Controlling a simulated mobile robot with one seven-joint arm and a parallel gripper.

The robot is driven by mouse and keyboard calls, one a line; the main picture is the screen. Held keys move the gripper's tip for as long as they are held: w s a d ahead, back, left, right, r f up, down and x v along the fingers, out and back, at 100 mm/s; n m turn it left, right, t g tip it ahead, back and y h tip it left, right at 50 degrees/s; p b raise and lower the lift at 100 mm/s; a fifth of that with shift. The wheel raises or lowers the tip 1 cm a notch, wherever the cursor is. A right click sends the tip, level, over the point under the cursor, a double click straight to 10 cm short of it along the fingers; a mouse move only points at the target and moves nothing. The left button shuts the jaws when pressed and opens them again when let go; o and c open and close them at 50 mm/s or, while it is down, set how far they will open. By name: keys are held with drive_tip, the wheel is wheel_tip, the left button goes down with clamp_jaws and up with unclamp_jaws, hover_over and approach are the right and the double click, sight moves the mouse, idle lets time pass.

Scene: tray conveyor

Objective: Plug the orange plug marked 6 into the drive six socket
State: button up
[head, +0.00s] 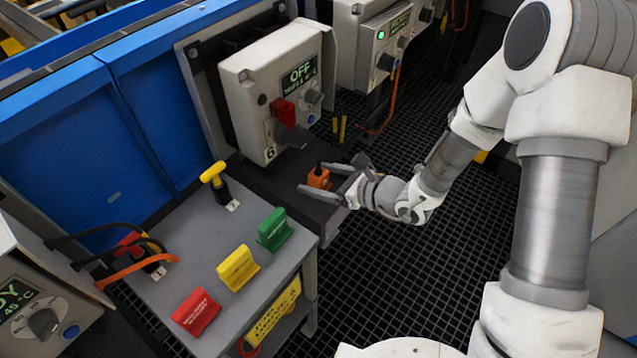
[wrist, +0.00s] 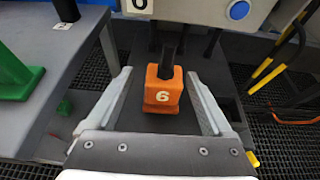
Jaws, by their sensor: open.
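The orange plug marked 6 (head: 319,178) stands on a dark shelf below the drive six box. In the wrist view the plug (wrist: 163,90) shows its white 6, with a dark stem rising behind it. My gripper (head: 326,183) is open, with one finger on each side of the plug. In the wrist view both fingers (wrist: 162,100) look clear of the plug's sides. The drive six box (head: 262,95) is light grey, marked 6, with a display reading OFF and a red handle (head: 285,112). Its socket cannot be made out clearly.
A grey table (head: 185,265) at left holds red (head: 196,312), yellow (head: 238,268) and green (head: 274,229) tags and a yellow-handled item (head: 214,175). Another drive box (head: 380,45) with a green light stands behind. Yellow posts (wrist: 275,62) rise at right in the wrist view.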

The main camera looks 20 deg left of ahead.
sight(308, 176)
drive_tip(key=x, duration=0.2)
drive_tip(key=b+x, duration=0.1)
drive_tip(key=x, duration=0.1)
drive_tip(key=shift+w+d+f, duration=0.1)
drive_tip(key=shift+w+f, duration=0.05)
drive_tip(key=shift+f, duration=0.15)
clamp_jaws()
